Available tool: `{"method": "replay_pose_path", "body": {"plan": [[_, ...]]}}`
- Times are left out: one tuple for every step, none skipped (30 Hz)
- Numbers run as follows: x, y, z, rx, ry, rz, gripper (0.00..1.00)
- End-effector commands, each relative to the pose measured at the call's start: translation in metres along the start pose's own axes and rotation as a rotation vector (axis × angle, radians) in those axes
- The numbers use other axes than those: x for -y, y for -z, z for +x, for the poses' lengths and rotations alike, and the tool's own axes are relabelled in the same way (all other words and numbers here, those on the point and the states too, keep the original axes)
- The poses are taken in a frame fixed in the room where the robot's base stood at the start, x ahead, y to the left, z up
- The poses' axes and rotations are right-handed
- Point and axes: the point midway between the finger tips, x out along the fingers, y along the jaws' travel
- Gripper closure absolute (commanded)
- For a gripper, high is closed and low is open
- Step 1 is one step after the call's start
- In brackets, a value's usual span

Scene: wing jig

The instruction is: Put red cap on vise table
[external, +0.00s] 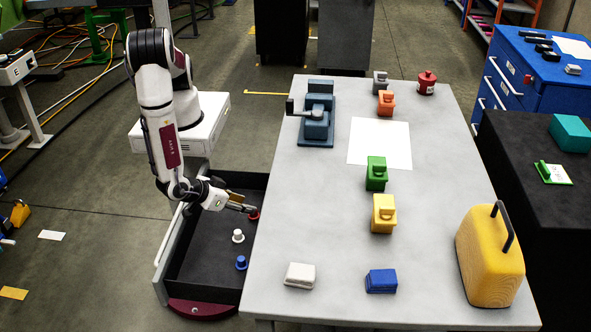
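The red cap (254,216) is at the right side of the black tray (205,270), close to the table's left edge. My gripper (249,209) reaches into the tray area with its fingertips at the red cap. At this size I cannot tell whether the fingers are closed on it or only beside it. The vise table (270,240) is the long light grey table right of the tray. A blue-grey vise (317,122) stands at its far left.
A white cap (238,236) and a blue cap (241,263) stand in the tray. The table holds several colored blocks, white paper (380,145), a red can (427,84) and a yellow case (490,258). Its left middle is clear.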

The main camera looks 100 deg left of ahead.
Motion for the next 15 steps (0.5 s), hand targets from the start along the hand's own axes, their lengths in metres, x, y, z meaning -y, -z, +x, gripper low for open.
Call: {"method": "replay_pose_path", "body": {"plan": [[0.0005,0.0,0.0048,-0.001,0.002,0.002,0.64],[0.0007,-0.0001,0.0069,-0.001,0.002,0.001,0.64],[0.0009,-0.0003,0.0092,-0.001,0.002,0.001,0.64],[0.0008,-0.0004,0.0105,-0.001,0.002,0.001,0.64],[0.0007,-0.0004,0.0114,-0.001,0.001,0.001,0.64],[0.0005,-0.0005,0.012,0.0,0.0,0.001,0.64],[0.0004,-0.0005,0.0122,0.0,0.0,0.001,0.64],[0.0004,-0.0006,0.0121,0.0,0.0,0.001,0.64],[0.0004,-0.0006,0.012,0.0,0.0,0.001,0.64],[0.0004,-0.0006,0.012,0.0,0.0,0.001,0.64],[0.0004,-0.0006,0.0119,0.0,0.0,0.001,0.64],[0.0004,-0.0006,0.0119,0.0,0.0,0.001,0.64],[0.0004,-0.0006,0.0119,0.0,0.0,0.001,0.64],[0.0004,-0.0006,0.0119,0.0,0.0,0.001,0.64],[0.0004,-0.0007,0.0121,0.0,0.0,0.001,0.64]]}}
